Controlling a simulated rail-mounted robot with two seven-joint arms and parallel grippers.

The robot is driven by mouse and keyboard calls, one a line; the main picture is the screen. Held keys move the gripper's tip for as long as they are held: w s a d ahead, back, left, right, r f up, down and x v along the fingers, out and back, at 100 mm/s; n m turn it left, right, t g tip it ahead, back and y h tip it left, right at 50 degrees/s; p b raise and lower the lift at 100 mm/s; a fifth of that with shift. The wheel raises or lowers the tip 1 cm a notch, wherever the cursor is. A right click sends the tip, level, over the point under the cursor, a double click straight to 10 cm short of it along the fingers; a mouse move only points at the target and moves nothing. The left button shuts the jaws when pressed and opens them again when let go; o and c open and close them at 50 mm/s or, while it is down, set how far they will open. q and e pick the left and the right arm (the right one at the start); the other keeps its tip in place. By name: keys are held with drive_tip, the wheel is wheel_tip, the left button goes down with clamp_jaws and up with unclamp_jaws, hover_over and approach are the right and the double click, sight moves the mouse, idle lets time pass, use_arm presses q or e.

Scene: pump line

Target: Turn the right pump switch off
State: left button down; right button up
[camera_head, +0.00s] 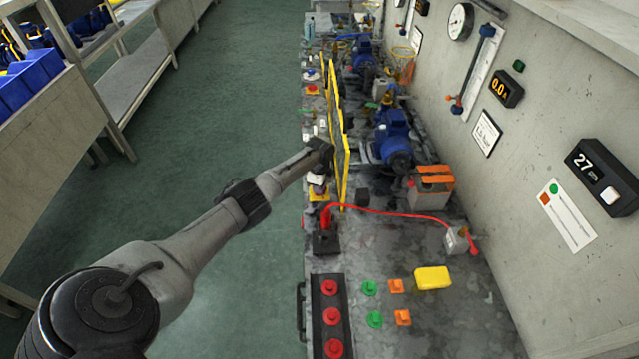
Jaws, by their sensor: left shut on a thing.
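My left gripper (321,158) reaches in from the lower left and is beside the front of a yellow-framed guard panel (345,165). It is shut at the right pump switch, a small pale part (317,180) on the bench's front edge, mostly hidden under the gripper. The fingertips and the switch's position are too small and covered to read. A yellow and red piece (319,193) lies just below it. The near blue pump (393,140) stands behind the guard. My right gripper is not in view.
A red cable (390,213) runs from a dark box (326,242) to a grey box (457,239). Red buttons (331,316), green and orange pieces and a yellow block (432,278) lie on the near bench. The wall bounds the right; the green floor (235,90) is clear.

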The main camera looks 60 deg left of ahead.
use_arm(q)
drive_tip(key=shift+r+n+p, duration=0.1)
drive_tip(key=shift+n+p, duration=0.6)
drive_tip(key=shift+n, duration=1.5)
drive_tip(key=c, duration=1.1)
unclamp_jaws()
drive_tip(key=shift+r+p, duration=0.3)
drive_tip(key=shift+r, duration=0.1)
drive_tip(key=shift+r+p, duration=1.85)
drive_tip(key=shift+r, duration=4.6)
